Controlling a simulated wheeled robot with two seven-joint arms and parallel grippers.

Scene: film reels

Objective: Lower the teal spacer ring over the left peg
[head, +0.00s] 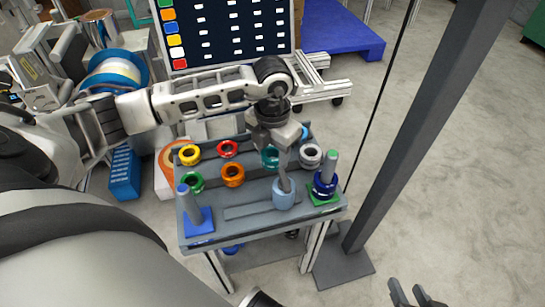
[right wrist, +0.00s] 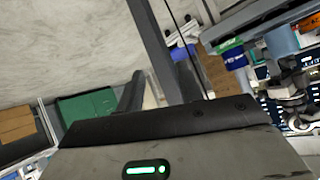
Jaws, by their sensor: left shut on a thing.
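The left peg (head: 194,206) stands upright and bare on a blue base at the tray's left front. My left gripper (head: 284,177) is shut on a light blue ring (head: 284,195), right of the left peg and well apart from it. Whether this ring touches the tray is unclear. The light blue ring also shows in the right wrist view (right wrist: 282,42). A teal ring (head: 269,157) sits in the back row, partly hidden by my left gripper. My right gripper (head: 410,294) is open and empty at the bottom right, away from the table.
The grey tray (head: 245,212) also holds yellow (head: 189,154), red (head: 227,148), green (head: 193,182), orange (head: 233,174) and grey (head: 310,155) rings. The right peg (head: 331,165) stands on a green base with a dark blue ring (head: 325,184) around it. A dark post (head: 430,120) rises at right.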

